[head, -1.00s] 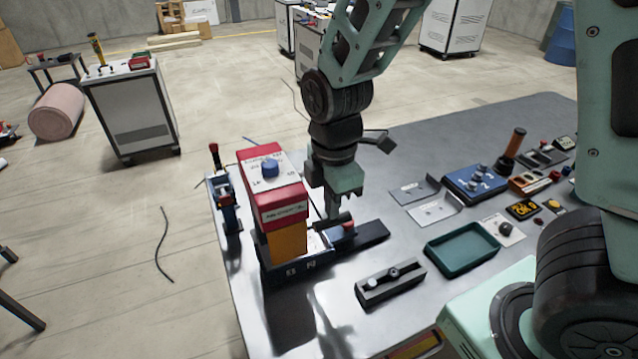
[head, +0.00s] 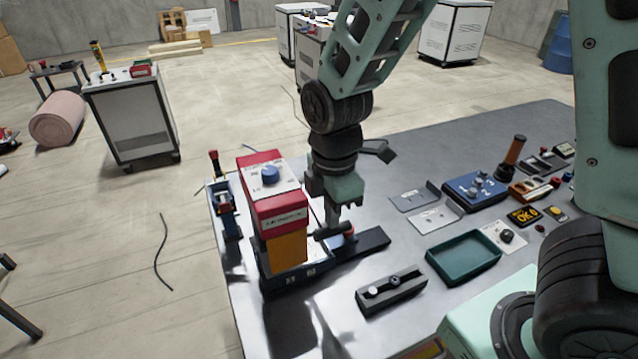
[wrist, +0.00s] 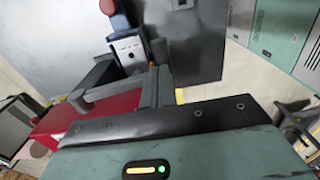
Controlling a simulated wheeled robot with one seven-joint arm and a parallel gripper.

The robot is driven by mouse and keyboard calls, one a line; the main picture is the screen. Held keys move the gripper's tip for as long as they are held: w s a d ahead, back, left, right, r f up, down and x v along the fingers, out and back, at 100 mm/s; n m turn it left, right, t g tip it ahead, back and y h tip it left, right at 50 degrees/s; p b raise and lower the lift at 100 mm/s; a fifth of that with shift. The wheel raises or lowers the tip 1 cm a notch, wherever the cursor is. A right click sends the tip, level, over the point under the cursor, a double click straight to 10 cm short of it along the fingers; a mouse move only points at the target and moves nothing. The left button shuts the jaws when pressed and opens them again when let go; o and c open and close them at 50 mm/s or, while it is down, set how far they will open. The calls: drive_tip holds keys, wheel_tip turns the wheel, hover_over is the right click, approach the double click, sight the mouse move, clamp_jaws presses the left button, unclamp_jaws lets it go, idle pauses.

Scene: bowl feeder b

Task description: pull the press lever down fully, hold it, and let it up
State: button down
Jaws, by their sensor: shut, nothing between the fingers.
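The press (head: 287,250) stands near the left end of the metal table, with a red head, a blue knob on top and an orange front. Its dark lever grip (head: 330,232) sticks out on the right side, roughly level. My gripper (head: 332,222) points down with its fingers shut and empty, right at the lever grip. The fingers appear to be on or just above the grip; I cannot tell whether they touch. In the wrist view, a dark bar that looks like the lever (wrist: 100,90) lies across the red press head (wrist: 85,118).
A black slotted block (head: 391,290) and a green tray (head: 463,257) lie to the right. A blue and black device with a red-topped handle (head: 224,205) stands left of the press. Control boxes and small parts fill the right side of the table.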

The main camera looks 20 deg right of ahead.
wheel_tip(320, 180, up, 11)
drive_tip(key=p, duration=0.9)
drive_tip(key=shift+w+r, duration=0.15)
drive_tip(key=shift+w, duration=0.15)
idle(0.6)
drive_tip(key=s+a+f+m+b, duration=0.2)
drive_tip(key=s+m+b, duration=0.3)
drive_tip(key=s, duration=0.3)
drive_tip(key=s+a+f+m+b, duration=0.2)
drive_tip(key=s+a+m+b, duration=0.2)
drive_tip(key=s, duration=0.4)
drive_tip(key=shift+a+f+m+y+b, duration=0.15)
drive_tip(key=shift+f+m+y+b, duration=0.2)
drive_tip(key=shift+m, duration=0.25)
